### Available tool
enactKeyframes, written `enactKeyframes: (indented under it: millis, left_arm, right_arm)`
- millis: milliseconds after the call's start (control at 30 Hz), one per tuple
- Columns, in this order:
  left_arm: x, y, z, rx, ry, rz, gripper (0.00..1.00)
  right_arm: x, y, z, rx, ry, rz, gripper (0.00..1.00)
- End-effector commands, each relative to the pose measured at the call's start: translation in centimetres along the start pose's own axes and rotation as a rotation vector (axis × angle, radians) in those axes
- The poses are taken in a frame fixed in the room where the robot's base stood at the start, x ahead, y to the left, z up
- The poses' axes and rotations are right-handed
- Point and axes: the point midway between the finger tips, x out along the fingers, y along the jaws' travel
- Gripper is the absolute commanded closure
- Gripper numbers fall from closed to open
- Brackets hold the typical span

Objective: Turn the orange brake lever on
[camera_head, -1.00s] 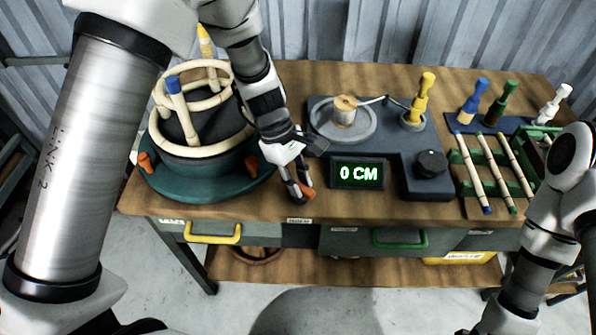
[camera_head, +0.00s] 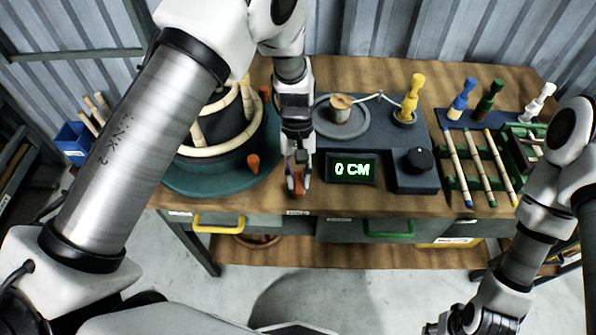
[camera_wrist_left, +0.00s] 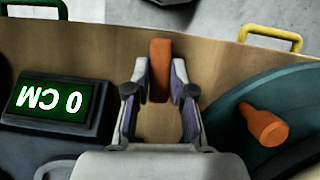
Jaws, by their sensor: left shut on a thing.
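The orange brake lever (camera_head: 297,184) is at the front edge of the bench, between the round green turntable (camera_head: 205,187) and the "0 CM" display (camera_head: 352,169). My left gripper (camera_head: 297,178) is over it, pointing down, with its fingers around the lever. In the left wrist view the lever (camera_wrist_left: 160,70) stands between the two fingertips (camera_wrist_left: 160,85), which close on its sides; its lower part is hard to make out. My right gripper (camera_head: 438,326) is low at the bottom right, partly cut off by the frame, and its jaws are unclear.
An orange peg (camera_head: 253,164) stands on the turntable close left of my left gripper. A black knob (camera_head: 419,159) and a yellow-handled post (camera_head: 411,99) are right of the display. A green rack (camera_head: 460,178) holds several sticks. Yellow (camera_head: 219,224) and green (camera_head: 388,231) drawer handles are below.

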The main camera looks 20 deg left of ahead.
Motion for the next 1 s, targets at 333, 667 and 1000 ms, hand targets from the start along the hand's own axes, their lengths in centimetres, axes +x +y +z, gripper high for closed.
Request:
enactKeyframes:
  millis: [333, 667, 1000]
  left_arm:
    - [0.26, -0.03, 0.12, 0.089, -0.005, -0.040, 1.00]
    - [0.31, -0.03, 0.10, 0.095, -0.005, -0.042, 1.00]
    - [0.16, 0.01, 0.05, 0.094, -0.002, -0.041, 0.52]
  right_arm:
    - [-0.63, 0.00, 0.00, 0.000, 0.000, 0.000, 0.60]
    - [-0.62, -0.01, 0.00, 0.000, 0.000, 0.000, 0.60]
    - [-0.64, -0.01, 0.00, 0.000, 0.000, 0.000, 0.60]
